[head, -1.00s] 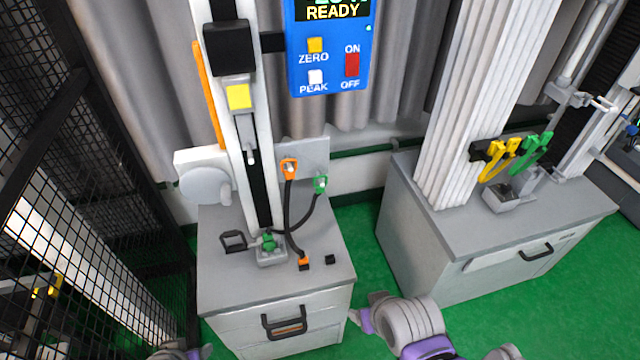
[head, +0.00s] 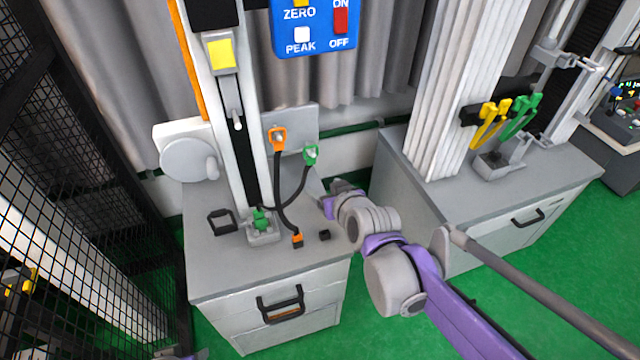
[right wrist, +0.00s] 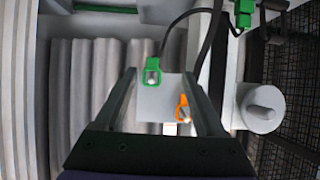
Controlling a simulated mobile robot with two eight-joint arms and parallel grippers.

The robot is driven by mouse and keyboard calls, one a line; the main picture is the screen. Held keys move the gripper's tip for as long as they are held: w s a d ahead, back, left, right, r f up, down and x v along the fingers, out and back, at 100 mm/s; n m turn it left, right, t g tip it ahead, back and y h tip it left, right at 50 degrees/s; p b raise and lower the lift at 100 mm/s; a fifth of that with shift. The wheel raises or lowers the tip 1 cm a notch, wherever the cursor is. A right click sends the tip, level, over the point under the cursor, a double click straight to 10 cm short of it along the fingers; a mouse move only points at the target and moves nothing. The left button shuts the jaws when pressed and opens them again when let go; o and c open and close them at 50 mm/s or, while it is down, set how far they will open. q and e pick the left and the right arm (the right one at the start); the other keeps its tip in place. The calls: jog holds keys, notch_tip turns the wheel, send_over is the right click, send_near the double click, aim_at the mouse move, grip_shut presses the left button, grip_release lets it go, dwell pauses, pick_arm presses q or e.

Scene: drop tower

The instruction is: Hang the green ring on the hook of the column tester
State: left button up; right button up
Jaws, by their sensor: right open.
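The green ring (head: 311,153) hangs on a peg of a grey plate (head: 300,118) beside the column tester, with a dark cable running down from it. The tester's hook (head: 237,123) is the small pale piece under the yellow-marked block on the column; nothing hangs on it. My right gripper (head: 327,203) is below and right of the ring, over the cabinet's right side. In the right wrist view its fingers (right wrist: 160,75) are open and empty, with the green ring (right wrist: 152,75) in line between them, apart from them. A sliver of my left arm shows at the bottom edge.
An orange ring (head: 278,138) with its own cable hangs left of the green one. A green-topped fixture (head: 261,222), black bracket (head: 221,221) and orange plug (head: 297,240) are on the cabinet top. A mesh fence (head: 90,150) stands left; a second cabinet (head: 440,190) stands right.

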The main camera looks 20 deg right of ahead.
jog(key=t, duration=0.2)
send_near(311, 159)
pick_arm(q)
notch_tip(311, 159, down, 2)
jog(key=shift+a+f+b, duration=0.1)
jog(key=shift+f+b, duration=0.05)
jog(key=shift+b, duration=0.7)
pick_arm(e)
jog(key=x, duration=1)
jog(key=shift+w, duration=0.25)
jog(key=shift+c, duration=0.2)
grip_shut()
jog(key=c, duration=0.8)
grip_release()
jog(key=shift+o, duration=0.2)
pick_arm(q)
jog(key=shift+r+p, duration=0.45)
pick_arm(e)
jog(key=shift+r, duration=0.4)
jog(key=shift+d, duration=0.1)
pick_arm(q)
jog(key=shift+r+p, duration=0.4)
pick_arm(e)
jog(key=shift+s, duration=2.95)
